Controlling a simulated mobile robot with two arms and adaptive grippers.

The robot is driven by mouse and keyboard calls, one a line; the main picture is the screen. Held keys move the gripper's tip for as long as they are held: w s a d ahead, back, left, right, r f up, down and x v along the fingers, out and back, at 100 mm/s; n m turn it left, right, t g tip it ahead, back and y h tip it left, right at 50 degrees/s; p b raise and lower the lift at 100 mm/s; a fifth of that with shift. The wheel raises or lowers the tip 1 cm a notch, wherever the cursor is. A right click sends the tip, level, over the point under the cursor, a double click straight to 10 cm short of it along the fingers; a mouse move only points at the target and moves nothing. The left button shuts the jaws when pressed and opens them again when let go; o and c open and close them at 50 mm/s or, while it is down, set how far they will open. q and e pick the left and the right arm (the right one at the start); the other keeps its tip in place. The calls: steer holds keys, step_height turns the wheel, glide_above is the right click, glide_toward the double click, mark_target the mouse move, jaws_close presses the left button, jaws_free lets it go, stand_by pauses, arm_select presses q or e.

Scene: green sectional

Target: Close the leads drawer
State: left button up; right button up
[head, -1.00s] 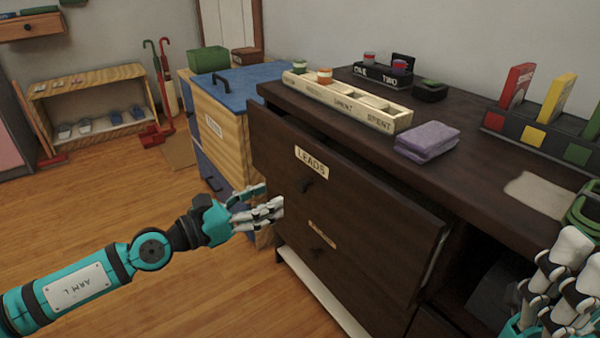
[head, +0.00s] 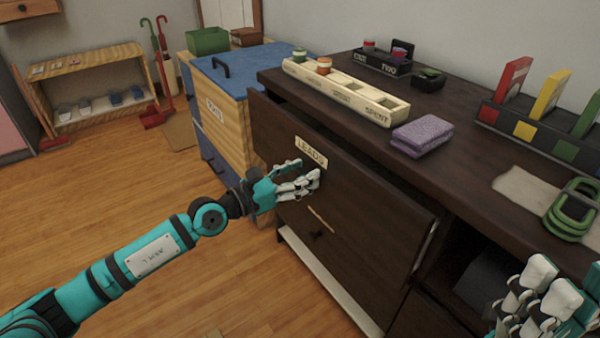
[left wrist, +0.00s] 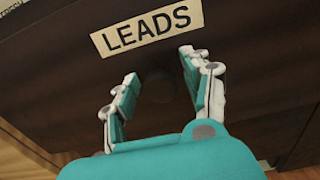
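The leads drawer (head: 375,205) is a dark wood front with a cream LEADS label (head: 311,151). It stands out from the dark cabinet (head: 470,195), with a dark gap behind its top edge. My left gripper (head: 307,174) is at the drawer front, just below the label. In the left wrist view its fingers (left wrist: 158,68) are apart, one on each side of the dark round knob (left wrist: 157,86). I cannot tell whether they touch it. In the head view the hand hides the knob. My right gripper (head: 535,292) is at the lower right, partly cut off; its opening is unclear.
On the cabinet top are a cream sorting tray (head: 345,92), a purple sponge (head: 422,135), a dark rack (head: 540,135) with coloured cards, a cloth (head: 525,189) and green rings (head: 572,212). A blue-lidded wooden box (head: 235,105) stands left. The floor in front is clear.

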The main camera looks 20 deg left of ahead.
mark_target(310, 169)
arm_select(q)
jaws_close()
steer(key=p+x, duration=0.1)
steer(key=x, duration=0.3)
steer(key=shift+w+d+r, duration=0.1)
steer(key=shift+w, duration=0.05)
steer(key=shift+o, duration=0.9)
jaws_free()
